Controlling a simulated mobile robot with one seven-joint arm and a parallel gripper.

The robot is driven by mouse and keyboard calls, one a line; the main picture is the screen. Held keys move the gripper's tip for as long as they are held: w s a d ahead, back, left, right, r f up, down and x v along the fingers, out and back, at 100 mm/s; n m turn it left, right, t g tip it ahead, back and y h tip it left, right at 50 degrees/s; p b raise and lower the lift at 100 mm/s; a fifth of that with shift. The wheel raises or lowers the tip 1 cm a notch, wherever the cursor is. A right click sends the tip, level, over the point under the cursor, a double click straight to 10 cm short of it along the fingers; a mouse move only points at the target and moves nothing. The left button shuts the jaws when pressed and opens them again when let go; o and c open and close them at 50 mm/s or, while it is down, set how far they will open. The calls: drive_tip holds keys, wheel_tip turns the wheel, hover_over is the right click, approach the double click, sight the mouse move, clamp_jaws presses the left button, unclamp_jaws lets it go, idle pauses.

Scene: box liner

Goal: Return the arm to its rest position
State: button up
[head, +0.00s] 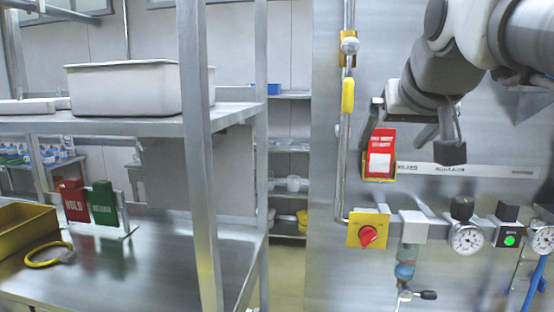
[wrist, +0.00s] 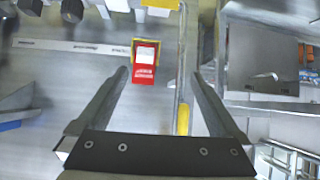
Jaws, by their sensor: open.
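My gripper (head: 413,128) is at the upper right of the head view, in front of the steel panel. Its two fingers are spread with nothing held between them. A red card with a white label (head: 381,150) sits in a yellow holder (head: 378,178) on the panel, just below and behind the left finger. In the wrist view my gripper (wrist: 159,75) is open, and the red card (wrist: 144,64) shows between the fingers, beyond the tips. I cannot tell the exact gap between card and fingers.
A red knob (head: 368,236), pressure gauges (head: 466,239) and a vertical pipe (head: 345,120) with yellow parts project from the panel. At left, a steel shelf (head: 150,125) bears a white tub (head: 130,88). Red and green cards (head: 104,203) stand on the bench below.

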drive_tip(key=s+a+f+g, duration=0.1)
drive_tip(key=s+f, duration=0.4)
drive_tip(key=f, duration=0.4)
drive_tip(key=s+a+f+n+g+y, duration=0.1)
drive_tip(key=s+a+f+g, duration=0.1)
drive_tip(key=s+f, duration=0.3)
drive_tip(key=s+a+f+g, duration=0.2)
drive_tip(key=s+f, duration=0.3)
drive_tip(key=f, duration=0.8)
drive_tip(key=shift+s+a+f+n+y, duration=0.25)
drive_tip(key=shift+s+n+y, duration=0.05)
drive_tip(key=shift+s, duration=0.05)
